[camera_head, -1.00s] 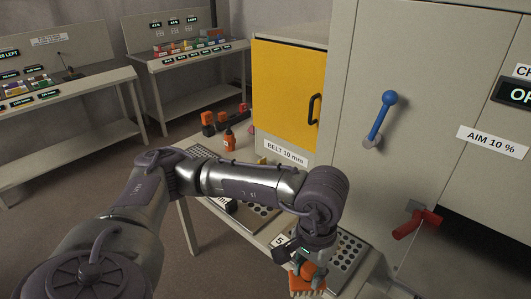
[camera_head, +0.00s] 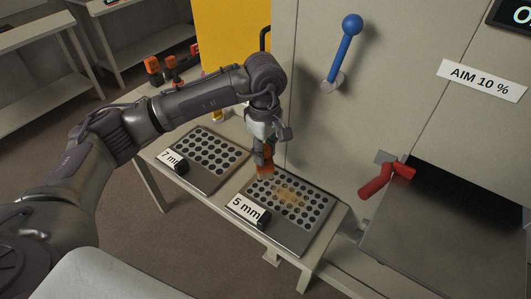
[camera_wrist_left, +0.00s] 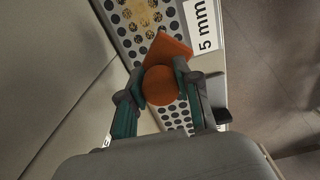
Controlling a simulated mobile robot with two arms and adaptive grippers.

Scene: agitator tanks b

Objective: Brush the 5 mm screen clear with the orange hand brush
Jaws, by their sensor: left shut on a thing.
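The 5 mm screen (camera_head: 318,213) is a grey plate with rows of dark holes, lying on the bench with a 5 mm label at its front. A tan dusty patch (camera_head: 288,193) covers holes near its middle; the patch also shows in the left wrist view (camera_wrist_left: 143,14). My left gripper (camera_head: 264,150) is shut on the orange hand brush (camera_head: 264,170), which points down at the screen's far left edge. In the left wrist view the brush (camera_wrist_left: 160,84) sits between both fingers; I cannot tell whether its bristles touch the screen. My right gripper is not in view.
A 7 mm screen (camera_head: 212,177) lies to the left on the same bench. A blue lever (camera_head: 341,58) and a red handle (camera_head: 383,180) stick out from the cabinet behind and to the right.

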